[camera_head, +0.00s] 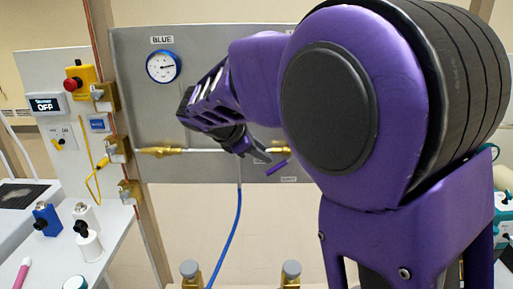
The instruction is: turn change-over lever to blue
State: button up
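A grey panel (135,100) stands ahead. It carries a "BLUE" label (162,40) above a blue-rimmed gauge (163,66) at its upper left. A thin pipe with brass fittings (158,151) runs along the panel's lower part. My gripper (262,155) is in front of the middle of this pipe, with dark fingers pointing right and down. A short purple bar (278,167) shows just below the fingertips; it may be the change-over lever, but I cannot tell whether the fingers touch it. My purple arm hides the panel's right side and any second gauge.
A blue hose (234,225) hangs below the pipe. At left are a red stop button (73,84) on a yellow box, a display reading OFF (45,105), and a yellow cable (93,185). Two grey-capped brass posts (190,269) (291,270) stand at the bottom.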

jog(key=v, duration=0.2)
jog(key=shift+s+a+r, duration=0.15)
jog(key=shift+s+r, duration=0.05)
jog(key=shift+r, duration=0.05)
